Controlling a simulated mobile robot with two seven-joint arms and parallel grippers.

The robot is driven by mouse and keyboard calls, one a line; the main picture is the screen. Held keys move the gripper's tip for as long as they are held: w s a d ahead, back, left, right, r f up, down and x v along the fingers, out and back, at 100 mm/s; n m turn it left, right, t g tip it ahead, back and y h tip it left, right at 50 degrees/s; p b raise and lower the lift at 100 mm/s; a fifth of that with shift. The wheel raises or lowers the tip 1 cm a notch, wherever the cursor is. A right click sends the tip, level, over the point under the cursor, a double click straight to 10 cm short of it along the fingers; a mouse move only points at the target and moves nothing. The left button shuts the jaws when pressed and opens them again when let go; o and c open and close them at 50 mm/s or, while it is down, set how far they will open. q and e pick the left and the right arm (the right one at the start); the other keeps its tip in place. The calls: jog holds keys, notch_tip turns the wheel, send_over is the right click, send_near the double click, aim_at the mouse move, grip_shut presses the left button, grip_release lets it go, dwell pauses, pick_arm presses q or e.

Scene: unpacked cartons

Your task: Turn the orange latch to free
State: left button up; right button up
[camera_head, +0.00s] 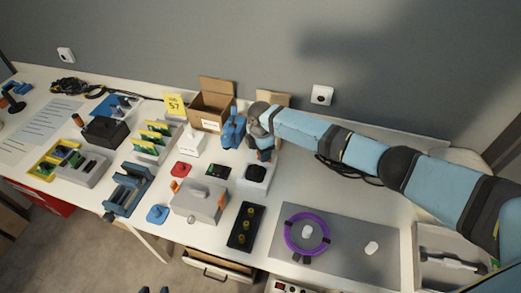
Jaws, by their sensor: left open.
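A small orange latch (175,186) sits at the left end of a grey box with a raised lid part (199,202), near the middle of the table. Its exact angle is too small to tell. My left gripper (154,290) shows only as two dark tips, apart, at the bottom edge, well below the box; it is open. My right arm reaches in from the right over the table. My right gripper (263,155) points down by a white block with a black top (256,174), up and right of the grey box; its jaws are not clear.
A blue clamp-like rack (128,190), a blue knob (157,214) and a red piece (181,169) stand around the box. A black strip with yellow pegs (245,228) lies to its right. A purple ring (289,243) lies on a grey mat (345,228). A drawer (216,265) is open below.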

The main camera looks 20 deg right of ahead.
notch_tip(320, 180, up, 14)
dwell(0.6)
jog(key=shift+f, duration=0.1)
